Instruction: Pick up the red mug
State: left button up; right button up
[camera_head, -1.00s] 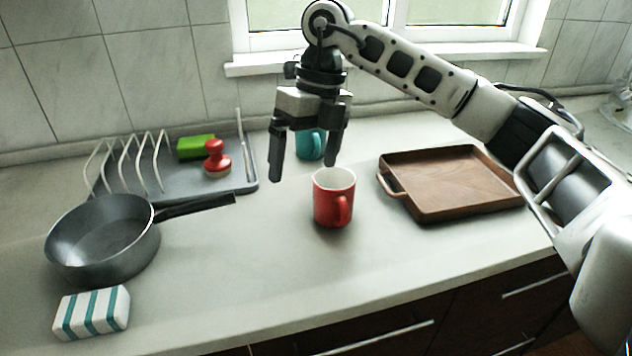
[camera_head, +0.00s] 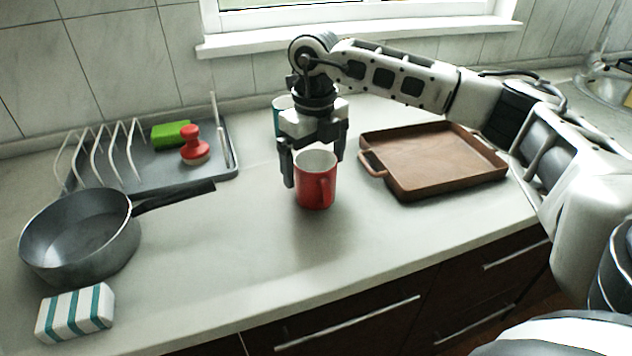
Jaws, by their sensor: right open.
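My right gripper (camera_head: 313,165) points down just above and behind the mug's rim. Its fingers are apart, one at the left of the mug and one at the upper right. The jaws are open and hold nothing. I cannot tell whether a finger touches the mug. My left gripper is not in view.
A teal mug (camera_head: 283,103) is mostly hidden behind my right gripper. A brown wooden tray (camera_head: 432,162) lies close on the right. On the left are a grey pan (camera_head: 80,240), a dish rack (camera_head: 150,175) with a red brush and green sponge, and a striped block (camera_head: 75,312). The front middle counter is clear.

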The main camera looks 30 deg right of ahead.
jog(key=f, duration=0.4)
jog(key=shift+d+f, duration=0.2)
jog(key=c, duration=1.2)
jog(key=shift+r, duration=0.1)
jog(key=shift+c, duration=0.2)
